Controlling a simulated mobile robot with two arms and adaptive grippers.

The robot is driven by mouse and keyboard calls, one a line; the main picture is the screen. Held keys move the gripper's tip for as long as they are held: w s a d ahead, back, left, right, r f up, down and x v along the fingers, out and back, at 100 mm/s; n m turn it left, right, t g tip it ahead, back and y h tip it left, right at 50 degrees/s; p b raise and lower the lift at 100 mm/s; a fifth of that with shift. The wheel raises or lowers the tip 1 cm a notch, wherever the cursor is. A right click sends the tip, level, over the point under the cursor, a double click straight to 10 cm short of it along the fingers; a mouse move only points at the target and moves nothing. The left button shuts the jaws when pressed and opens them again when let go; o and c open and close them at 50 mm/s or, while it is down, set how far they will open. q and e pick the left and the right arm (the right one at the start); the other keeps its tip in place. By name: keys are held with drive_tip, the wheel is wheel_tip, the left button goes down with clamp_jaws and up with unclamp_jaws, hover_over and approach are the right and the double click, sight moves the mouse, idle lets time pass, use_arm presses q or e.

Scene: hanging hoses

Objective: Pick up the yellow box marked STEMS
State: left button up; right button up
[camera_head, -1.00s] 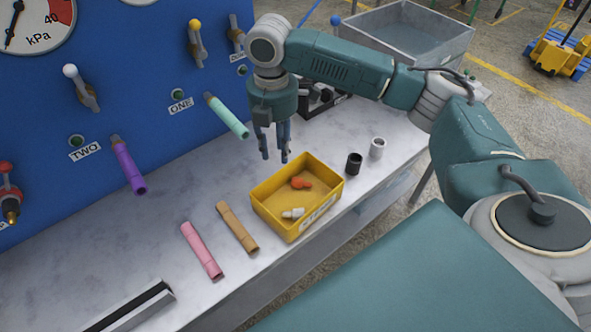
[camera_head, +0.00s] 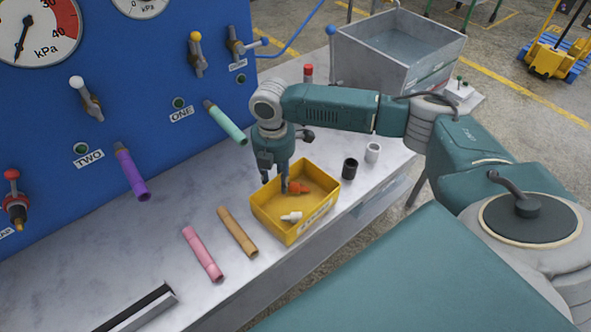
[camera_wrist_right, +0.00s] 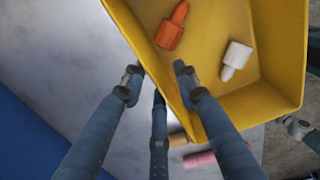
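The yellow box (camera_head: 262,215) stands on the grey bench in the head view. It holds an orange fitting (camera_head: 298,187) and a white fitting (camera_head: 291,217). The label on its front side is too small to read. My right gripper (camera_head: 275,188) points down at the box's back-left wall. In the right wrist view the gripper (camera_wrist_right: 158,78) has its fingers apart, with the rim of the yellow box (camera_wrist_right: 208,75) between them: one finger is over the inside, the others outside or by the rim. I cannot tell if they touch it. My left gripper is not in view.
A tan tube (camera_head: 237,232) and a pink tube (camera_head: 203,254) lie left of the box. A black cup (camera_head: 349,168) and a white cup (camera_head: 372,152) stand to its right. A green hose (camera_head: 226,123) hangs from the blue panel behind. A grey bin (camera_head: 400,50) stands at the back.

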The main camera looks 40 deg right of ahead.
clamp_jaws()
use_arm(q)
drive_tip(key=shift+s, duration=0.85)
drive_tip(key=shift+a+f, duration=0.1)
use_arm(e)
drive_tip(key=shift+r, duration=0.2)
